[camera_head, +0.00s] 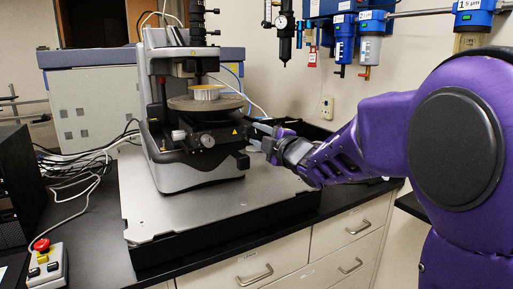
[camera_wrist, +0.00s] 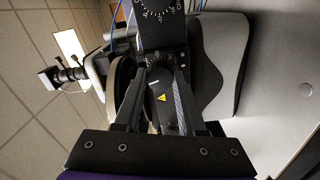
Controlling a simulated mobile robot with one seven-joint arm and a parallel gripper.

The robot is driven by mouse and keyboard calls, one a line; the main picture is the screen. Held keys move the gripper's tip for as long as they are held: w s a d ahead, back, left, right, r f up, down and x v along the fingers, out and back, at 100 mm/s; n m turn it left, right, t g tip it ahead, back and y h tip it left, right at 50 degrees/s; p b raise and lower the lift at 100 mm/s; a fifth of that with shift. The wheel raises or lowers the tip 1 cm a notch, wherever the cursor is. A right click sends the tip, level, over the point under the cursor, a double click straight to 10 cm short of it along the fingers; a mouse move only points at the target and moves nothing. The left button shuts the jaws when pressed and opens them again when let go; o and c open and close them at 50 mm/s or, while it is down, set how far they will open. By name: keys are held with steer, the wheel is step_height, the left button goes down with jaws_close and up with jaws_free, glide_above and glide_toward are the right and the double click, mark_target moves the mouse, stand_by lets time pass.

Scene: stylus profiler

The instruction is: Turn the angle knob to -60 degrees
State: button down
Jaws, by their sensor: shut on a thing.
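My gripper (camera_head: 256,131) is at the right side of the stylus profiler (camera_head: 195,175), level with the black block under its round stage. In the wrist view, its two grey fingers (camera_wrist: 165,72) converge on a small dark part of the instrument and are shut on it. I take this part to be the angle knob, but it is mostly hidden between the fingers. A black dial face (camera_wrist: 158,12) with white numbers and marks shows just beyond the fingertips. The knob's angle cannot be read. A yellow warning triangle (camera_wrist: 162,98) shows between the fingers.
The round stage (camera_head: 190,103) holds a pale ring-shaped piece (camera_head: 206,92). Another small dark knob (camera_head: 242,160) sticks out below my gripper. A metal base plate (camera_head: 145,205) lies under the instrument. A red-topped control box (camera_head: 43,262) stands at the lower left.

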steer(key=n+b, duration=0.2)
steer(key=shift+f+b, duration=0.35)
steer(key=shift+r+n+p, duration=0.4)
steer(key=shift+n+p, duration=0.25)
steer(key=shift+n, duration=1.45)
steer(key=n, duration=0.4)
steer(key=shift+n, duration=0.4)
steer(key=n, duration=0.4)
steer(key=c, duration=0.5)
jaws_free()
